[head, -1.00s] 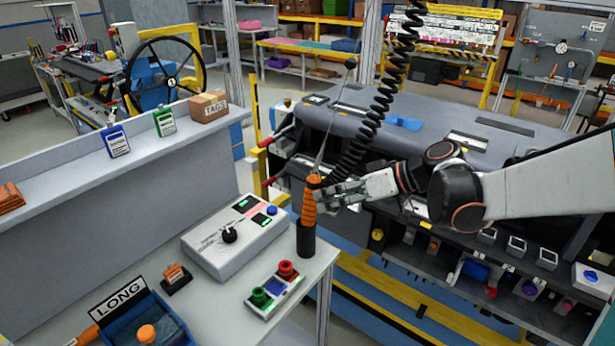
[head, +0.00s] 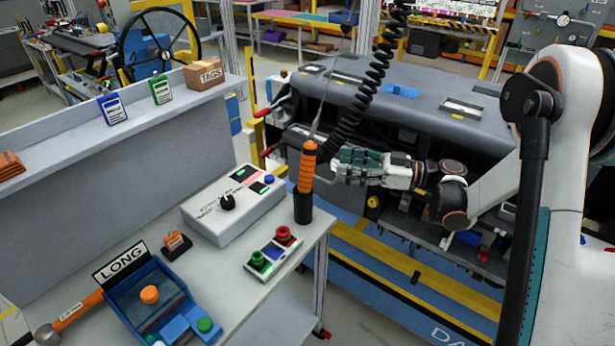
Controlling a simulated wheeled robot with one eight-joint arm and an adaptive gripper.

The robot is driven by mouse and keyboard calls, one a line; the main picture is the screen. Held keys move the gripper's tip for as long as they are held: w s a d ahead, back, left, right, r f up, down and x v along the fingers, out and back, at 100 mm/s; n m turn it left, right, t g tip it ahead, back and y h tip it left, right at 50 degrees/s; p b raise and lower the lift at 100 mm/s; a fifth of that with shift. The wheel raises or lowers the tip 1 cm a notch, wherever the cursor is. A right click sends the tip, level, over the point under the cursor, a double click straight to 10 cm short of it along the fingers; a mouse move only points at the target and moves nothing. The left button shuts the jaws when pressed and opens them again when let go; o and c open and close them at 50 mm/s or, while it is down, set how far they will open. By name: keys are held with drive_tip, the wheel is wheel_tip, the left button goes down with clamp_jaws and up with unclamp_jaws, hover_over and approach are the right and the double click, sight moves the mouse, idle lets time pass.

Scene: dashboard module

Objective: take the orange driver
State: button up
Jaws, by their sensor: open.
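The orange driver (head: 307,168) has a ribbed orange grip and stands upright, its lower end in a black cylindrical holder (head: 303,207) at the table's right edge. A thin cable runs up from its top. My gripper (head: 331,168) is open just right of the driver, reaching in from the right with its fingers pointing left. One thin finger comes close to the driver's lower grip; I cannot tell whether it touches. Nothing shows between the fingers.
A black coiled cord (head: 362,95) hangs behind the driver. A white control box (head: 225,212) and a button panel (head: 272,256) stand left of the holder. A blue bin (head: 150,310) sits nearer. The grey dashboard (head: 420,95) lies behind my gripper.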

sight(306, 162)
drive_tip(key=b+x, duration=0.1)
drive_tip(key=x, duration=0.5)
drive_tip(key=b+x, duration=0.1)
drive_tip(key=x, duration=0.3)
drive_tip(key=shift+s+a+f+b, duration=0.15)
drive_tip(key=shift+s+f+b, duration=0.1)
drive_tip(key=shift+f+b, duration=0.1)
drive_tip(key=shift+w+a+r, duration=0.15)
drive_tip(key=shift+a, duration=0.2)
clamp_jaws()
